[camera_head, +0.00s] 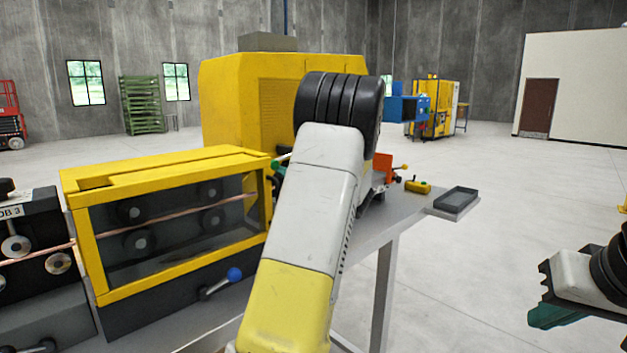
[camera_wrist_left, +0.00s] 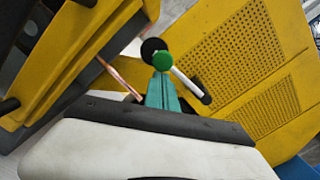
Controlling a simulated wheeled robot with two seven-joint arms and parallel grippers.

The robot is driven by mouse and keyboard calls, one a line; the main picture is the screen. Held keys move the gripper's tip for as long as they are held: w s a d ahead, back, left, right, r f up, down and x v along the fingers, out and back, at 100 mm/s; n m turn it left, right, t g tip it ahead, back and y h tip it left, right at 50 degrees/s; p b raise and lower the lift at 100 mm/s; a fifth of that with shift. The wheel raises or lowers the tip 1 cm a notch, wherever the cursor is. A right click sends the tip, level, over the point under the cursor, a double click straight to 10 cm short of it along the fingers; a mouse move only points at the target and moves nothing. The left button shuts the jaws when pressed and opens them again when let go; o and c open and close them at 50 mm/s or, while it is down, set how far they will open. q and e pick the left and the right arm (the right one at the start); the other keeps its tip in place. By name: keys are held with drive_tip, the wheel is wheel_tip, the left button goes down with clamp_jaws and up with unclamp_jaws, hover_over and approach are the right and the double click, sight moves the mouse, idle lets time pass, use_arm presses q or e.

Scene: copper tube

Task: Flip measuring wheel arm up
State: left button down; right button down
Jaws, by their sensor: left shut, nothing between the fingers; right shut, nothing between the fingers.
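In the left wrist view, a pale rod (camera_wrist_left: 188,82) with a round green knob (camera_wrist_left: 162,62) shows just beyond my left gripper (camera_wrist_left: 162,92). A black round part (camera_wrist_left: 151,47) sits behind the knob. Whether these belong to the measuring wheel arm, I cannot tell. The teal fingers are shut with nothing between them, their tips close below the knob; contact is unclear. In the head view my left forearm hides most of the measuring area. The copper tube (camera_head: 178,214) runs through the yellow-framed guard. My right gripper (camera_head: 550,315) is shut and empty at the lower right.
The yellow-framed clear guard (camera_head: 165,155) stands left of my left arm, with a blue-knobbed lever (camera_head: 234,274) at its front. A large yellow machine (camera_head: 225,100) stands behind. A yellow control box (camera_head: 418,187) and dark tray (camera_head: 456,197) lie at the bench's right end. Floor on the right is open.

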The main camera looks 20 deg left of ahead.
sight(283, 158)
use_arm(q)
drive_tip(key=shift+s+a+r+m+t, duration=0.1)
drive_tip(key=shift+s+r+m+t, duration=0.05)
drive_tip(key=shift+r+m, duration=1.25)
drive_tip(key=shift+s+a+r+m+t, duration=0.1)
drive_tip(key=shift+r+m+t, duration=0.05)
drive_tip(key=shift+r+m, duration=1.2)
drive_tip(key=shift+r, duration=0.15)
